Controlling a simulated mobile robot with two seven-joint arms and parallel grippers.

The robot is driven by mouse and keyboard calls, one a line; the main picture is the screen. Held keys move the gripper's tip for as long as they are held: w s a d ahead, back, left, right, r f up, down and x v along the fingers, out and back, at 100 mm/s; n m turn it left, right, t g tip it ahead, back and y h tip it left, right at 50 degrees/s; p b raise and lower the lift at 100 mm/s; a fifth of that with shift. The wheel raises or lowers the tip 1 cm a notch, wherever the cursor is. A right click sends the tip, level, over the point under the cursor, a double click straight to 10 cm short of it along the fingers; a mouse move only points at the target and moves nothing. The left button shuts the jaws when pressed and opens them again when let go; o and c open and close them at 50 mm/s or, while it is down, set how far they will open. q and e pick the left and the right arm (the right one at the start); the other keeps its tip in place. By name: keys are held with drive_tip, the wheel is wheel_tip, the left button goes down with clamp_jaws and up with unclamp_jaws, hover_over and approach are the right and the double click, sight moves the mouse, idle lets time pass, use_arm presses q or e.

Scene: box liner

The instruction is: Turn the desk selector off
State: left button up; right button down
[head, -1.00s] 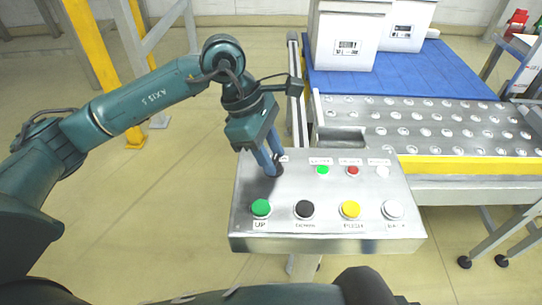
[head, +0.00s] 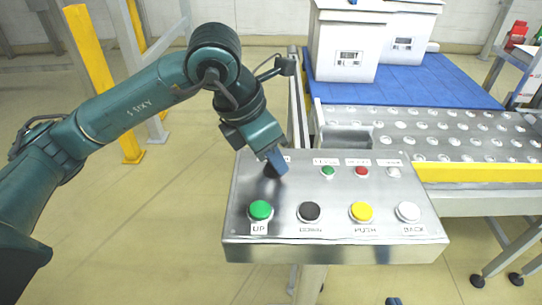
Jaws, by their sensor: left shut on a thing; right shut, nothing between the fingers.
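The desk selector (head: 269,171) is a small dark knob at the upper left of the sloped metal control desk (head: 335,234). It is mostly hidden by the blue fingers of my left gripper (head: 276,164). My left gripper comes down onto it from above and is shut on it. The label behind the knob is largely covered, so the selector's position cannot be read. My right gripper (head: 393,301) shows only as a small blue tip at the bottom edge, shut and empty, clear of the desk.
The desk's front row has green (head: 260,210), black (head: 310,212), yellow (head: 361,212) and white (head: 408,212) buttons. Small green (head: 327,171) and red (head: 361,171) lights and a white one (head: 394,172) sit right of the selector. A roller table (head: 440,119) and white boxes (head: 347,48) stand behind.

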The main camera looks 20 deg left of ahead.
drive_tip(key=shift+s+f, duration=0.1)
drive_tip(key=shift+s, duration=0.1)
use_arm(q)
drive_tip(key=shift+n, duration=0.3)
use_arm(e)
drive_tip(key=shift+r, duration=0.25)
use_arm(q)
drive_tip(key=o, duration=1)
use_arm(e)
drive_tip(key=shift+f, duration=0.2)
use_arm(q)
drive_tip(key=p+v, duration=0.1)
drive_tip(key=v, duration=1.2)
drive_tip(key=shift+s+d+r, duration=0.1)
drive_tip(key=shift+d+r, duration=0.05)
drive_tip(key=shift+d, duration=0.05)
use_arm(e)
drive_tip(key=shift+w+a+f+g, duration=0.2)
drive_tip(key=shift+g, duration=0.1)
drive_tip(key=shift+r, duration=0.1)
